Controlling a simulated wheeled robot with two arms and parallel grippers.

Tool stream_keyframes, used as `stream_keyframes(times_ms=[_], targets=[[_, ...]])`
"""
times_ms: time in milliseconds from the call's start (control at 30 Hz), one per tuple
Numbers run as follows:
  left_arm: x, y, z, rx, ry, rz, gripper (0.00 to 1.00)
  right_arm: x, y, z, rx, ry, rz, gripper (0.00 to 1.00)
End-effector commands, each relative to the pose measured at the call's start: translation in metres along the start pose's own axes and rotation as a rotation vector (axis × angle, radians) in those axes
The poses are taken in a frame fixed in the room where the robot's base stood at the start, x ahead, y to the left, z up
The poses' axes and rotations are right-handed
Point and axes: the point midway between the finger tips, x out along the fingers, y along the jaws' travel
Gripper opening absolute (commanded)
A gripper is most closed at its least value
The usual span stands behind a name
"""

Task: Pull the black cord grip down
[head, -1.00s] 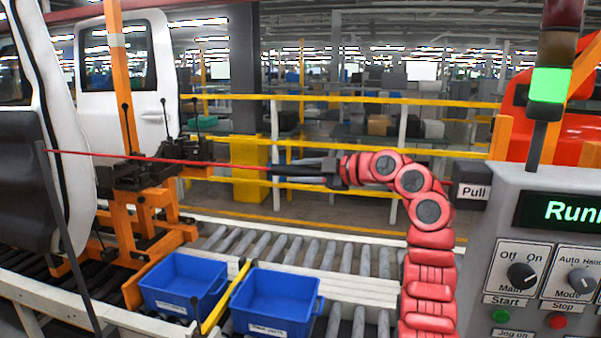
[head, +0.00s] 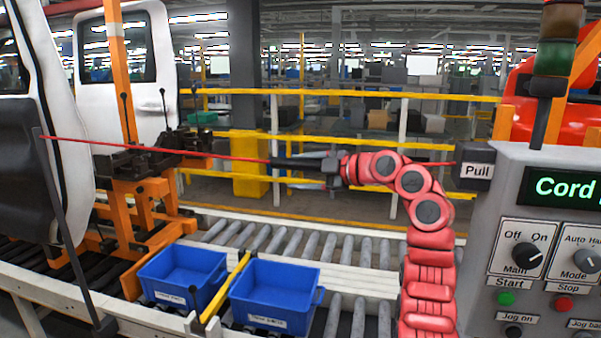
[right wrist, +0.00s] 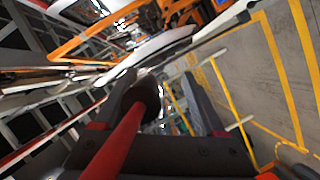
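The red cord (head: 225,157) runs from a dark post at the left to the grey box marked "Pull" (head: 477,171) at the right. Its black grip (head: 288,162) is at my right gripper (head: 312,168). The gripper's fingers stand apart, one above and one below the grip in the head view. In the right wrist view the dark end of the grip (right wrist: 146,90) lies near the left finger, with a gap to the right finger (right wrist: 203,108). The control panel display (head: 565,187) reads "Cord", the rest cut off. My left gripper is not in view.
Two blue bins (head: 275,295) stand by the roller conveyor (head: 340,250). Yellow rails (head: 360,94) run behind. An orange fixture (head: 130,215) and white vehicle doors (head: 118,80) are at the left. The signal tower (head: 556,50) rises above the panel.

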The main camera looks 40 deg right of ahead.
Motion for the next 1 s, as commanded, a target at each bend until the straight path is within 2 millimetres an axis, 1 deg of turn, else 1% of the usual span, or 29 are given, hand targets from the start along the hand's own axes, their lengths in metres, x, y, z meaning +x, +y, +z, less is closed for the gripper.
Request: stream_keyframes(times_ms=[233,367,467,700,800,900,1000], targets=[[-0.002,0.000,0.000,0.000,0.000,0.000,0.00,-0.002,-0.002,0.002,0.002,-0.001,-0.002,0.66],[-0.009,0.000,0.002,0.000,0.000,0.000,0.00,-0.016,-0.002,0.003,0.002,-0.003,0.002,0.66],[-0.018,0.001,0.003,0.000,0.000,0.000,0.00,-0.037,-0.003,0.004,-0.001,-0.005,0.004,0.66],[-0.040,0.002,0.007,0.000,0.000,0.000,0.00,-0.103,-0.003,0.004,-0.001,-0.006,0.004,0.66],[-0.047,0.002,0.008,0.000,0.000,0.000,0.00,-0.127,-0.003,0.003,-0.001,-0.005,0.003,0.66],[-0.052,0.003,0.009,0.000,0.000,0.000,0.00,-0.147,-0.003,0.003,0.002,-0.003,0.000,0.66],[-0.055,0.003,0.009,0.000,0.000,0.000,0.00,-0.162,-0.002,0.002,0.000,-0.003,0.001,0.66]])
